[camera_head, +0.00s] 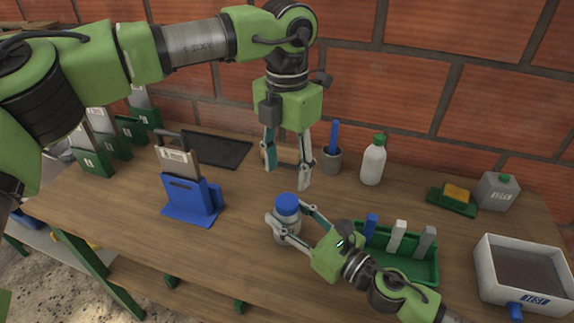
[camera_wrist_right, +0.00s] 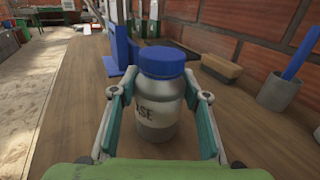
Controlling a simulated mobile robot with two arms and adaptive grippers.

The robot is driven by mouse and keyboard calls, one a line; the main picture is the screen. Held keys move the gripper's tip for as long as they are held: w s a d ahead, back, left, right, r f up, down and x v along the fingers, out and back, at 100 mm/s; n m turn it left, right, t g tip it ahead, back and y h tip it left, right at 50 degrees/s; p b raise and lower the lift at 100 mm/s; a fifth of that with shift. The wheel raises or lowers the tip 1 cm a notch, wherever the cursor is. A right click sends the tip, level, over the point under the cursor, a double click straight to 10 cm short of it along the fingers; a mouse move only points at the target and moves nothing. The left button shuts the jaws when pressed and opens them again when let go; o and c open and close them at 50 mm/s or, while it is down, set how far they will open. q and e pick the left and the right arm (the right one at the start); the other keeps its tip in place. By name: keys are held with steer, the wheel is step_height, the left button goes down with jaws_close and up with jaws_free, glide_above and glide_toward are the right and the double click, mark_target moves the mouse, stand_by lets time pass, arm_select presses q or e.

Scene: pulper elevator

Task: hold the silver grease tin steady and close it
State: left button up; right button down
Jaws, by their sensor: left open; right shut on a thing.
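The silver grease tin (camera_head: 284,236) stands upright on the workbench with a blue lid (camera_head: 286,203) on its top. My right gripper (camera_wrist_right: 160,95) is shut on the tin's body, one finger on each side below the lid. My left gripper (camera_head: 287,177) is open and empty, pointing down behind the tin, apart from it.
A wooden brush (camera_head: 287,154) lies behind my left gripper. A grey cup (camera_head: 331,160) with a blue stick and a white bottle (camera_head: 373,164) stand at the back. A blue stand (camera_head: 190,200) is left of the tin; a green tray (camera_head: 410,266) and white basin (camera_head: 525,292) are right.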

mark_target(287, 200)
arm_select(q)
steer(key=shift+f, duration=4)
steer(key=c, duration=1.1)
steer(key=shift+c, duration=0.2)
steer(key=o, duration=1.3)
steer(key=shift+r, duration=0.1)
